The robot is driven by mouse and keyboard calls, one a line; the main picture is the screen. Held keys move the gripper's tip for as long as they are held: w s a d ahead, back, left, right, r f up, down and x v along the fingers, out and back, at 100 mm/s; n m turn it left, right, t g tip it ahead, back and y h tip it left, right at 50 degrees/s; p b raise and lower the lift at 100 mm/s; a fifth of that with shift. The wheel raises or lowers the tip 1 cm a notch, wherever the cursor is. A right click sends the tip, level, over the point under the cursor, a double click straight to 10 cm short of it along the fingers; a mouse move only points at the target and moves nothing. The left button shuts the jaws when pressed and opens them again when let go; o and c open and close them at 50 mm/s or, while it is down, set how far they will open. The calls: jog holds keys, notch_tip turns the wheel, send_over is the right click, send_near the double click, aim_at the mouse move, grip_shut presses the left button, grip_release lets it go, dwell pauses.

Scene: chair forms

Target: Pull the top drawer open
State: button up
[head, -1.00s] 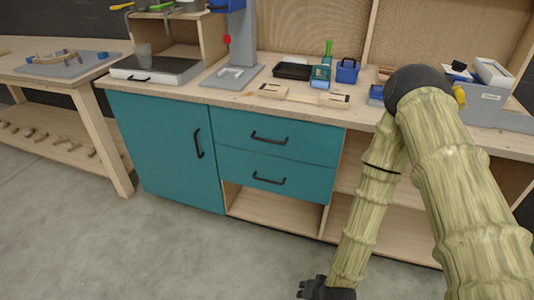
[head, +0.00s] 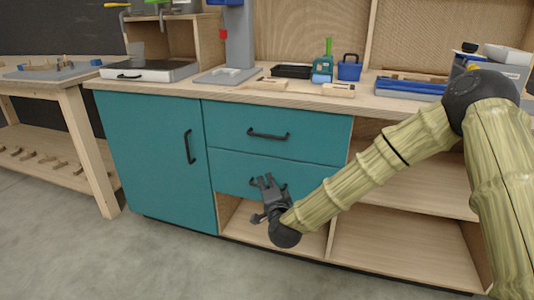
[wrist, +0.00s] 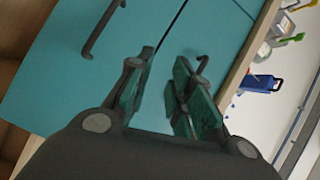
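The top drawer (head: 235,117) is a teal front under the worktop, closed, with a black bar handle (head: 268,134). The lower drawer (head: 230,170) is below it, also closed, its handle partly hidden by my gripper. My gripper (head: 263,183) is in front of the lower drawer, below the top handle, and looks empty. In the wrist view my gripper (wrist: 160,98) has its fingers apart. There the top drawer's handle (wrist: 203,63) shows partly behind the right finger, and the lower drawer's handle (wrist: 100,32) is at upper left. I cannot tell whether a finger touches anything.
A teal cupboard door (head: 155,160) with an upright handle is left of the drawers. Open wooden shelves (head: 400,235) are below and right. The worktop (head: 210,89) holds tools, a drill stand and boxes. The grey floor in front is clear.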

aim_at(267, 136)
jog(key=w+r+m+t+h+b, duration=0.25)
jog(key=w+r+m+b, duration=0.2)
jog(key=r, duration=0.35)
jog(key=shift+n+t+y, duration=0.35)
jog(key=b+x, duration=0.1)
jog(key=x, duration=0.2)
jog(key=b+x, duration=0.1)
jog(key=x, duration=0.3)
jog(key=d+b+x, duration=0.1)
jog(key=x, duration=0.2)
jog(key=shift+w, duration=0.45)
grip_shut()
